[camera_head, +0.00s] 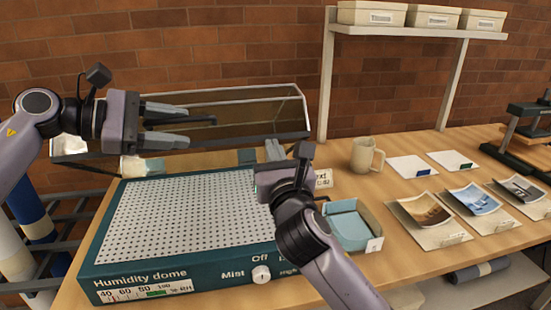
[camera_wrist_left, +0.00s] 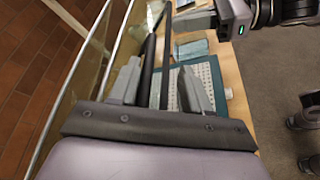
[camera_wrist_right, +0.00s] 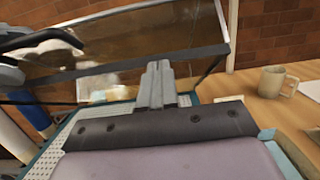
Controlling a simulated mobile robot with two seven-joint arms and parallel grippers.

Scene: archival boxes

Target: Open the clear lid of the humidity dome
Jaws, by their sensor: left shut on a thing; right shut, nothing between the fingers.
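The humidity dome has a teal base with a white perforated top (camera_head: 180,215). Its clear lid (camera_head: 245,108) stands raised and tilted back behind the base; it also fills much of the right wrist view (camera_wrist_right: 150,45). My left gripper (camera_head: 205,124) is at the lid's left part, shut on a dark bar-like handle (camera_wrist_left: 148,70) that runs between its fingers. My right gripper (camera_head: 273,150) is shut and empty over the base's back right part, below and in front of the lid; its closed fingertips show in the right wrist view (camera_wrist_right: 158,70).
A teal open box (camera_head: 350,225) stands right of the base. A mug (camera_head: 366,155), white cards (camera_head: 410,166) and several photo folders (camera_head: 425,210) lie further right. A shelf (camera_head: 420,30) with lidded boxes stands behind. A brick wall is close behind the lid.

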